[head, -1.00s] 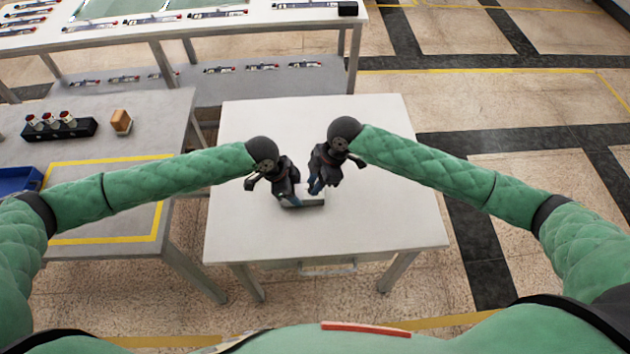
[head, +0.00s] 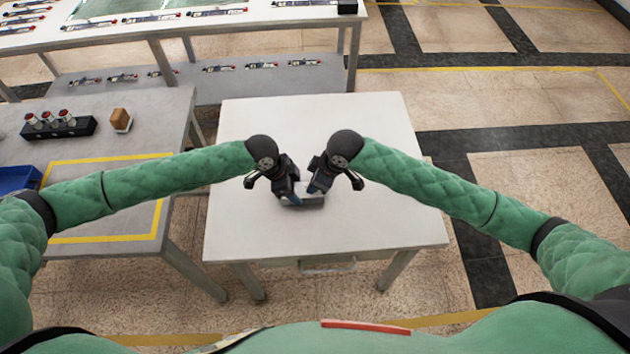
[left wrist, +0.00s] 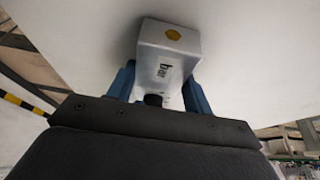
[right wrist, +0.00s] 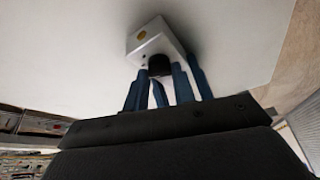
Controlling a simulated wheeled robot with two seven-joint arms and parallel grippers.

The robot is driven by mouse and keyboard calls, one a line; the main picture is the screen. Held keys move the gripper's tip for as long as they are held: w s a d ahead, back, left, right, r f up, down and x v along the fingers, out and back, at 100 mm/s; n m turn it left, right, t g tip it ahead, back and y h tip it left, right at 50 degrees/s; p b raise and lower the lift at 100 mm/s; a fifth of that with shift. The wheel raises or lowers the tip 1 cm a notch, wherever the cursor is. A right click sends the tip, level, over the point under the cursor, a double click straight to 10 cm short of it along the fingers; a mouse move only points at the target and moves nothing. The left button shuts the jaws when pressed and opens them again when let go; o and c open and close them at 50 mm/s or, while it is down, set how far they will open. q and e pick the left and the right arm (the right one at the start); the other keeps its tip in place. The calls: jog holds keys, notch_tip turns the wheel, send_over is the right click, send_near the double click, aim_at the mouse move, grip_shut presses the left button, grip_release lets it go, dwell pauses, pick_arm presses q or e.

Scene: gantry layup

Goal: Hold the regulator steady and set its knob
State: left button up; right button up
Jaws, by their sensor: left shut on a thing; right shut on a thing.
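The regulator (head: 316,201) is a small pale box on the white table, partly hidden by my grippers in the head view. In the left wrist view the box (left wrist: 168,48) shows a yellow round sticker and a "bar" label. My left gripper (head: 292,197) has its blue fingers on both sides of the box and is shut on it. The black knob (right wrist: 159,65) sticks out of the box face in the right wrist view. My right gripper (head: 316,189) is shut with its fingertips at the knob; the contact is partly hidden among several blue fingers.
The white table (head: 390,215) is otherwise clear. A grey bench (head: 110,145) on the left carries a black holder with red-topped parts (head: 58,127), a brown block (head: 120,119) and a blue bin (head: 18,180). A long bench stands behind.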

pick_arm(q)
jog(key=shift+s+d, duration=0.1)
pick_arm(e)
jog(key=o, duration=1)
jog(key=shift+r, duration=0.1)
jog(key=v, duration=1.2)
pick_arm(q)
jog(key=o, duration=1.4)
jog(key=shift+r, duration=0.1)
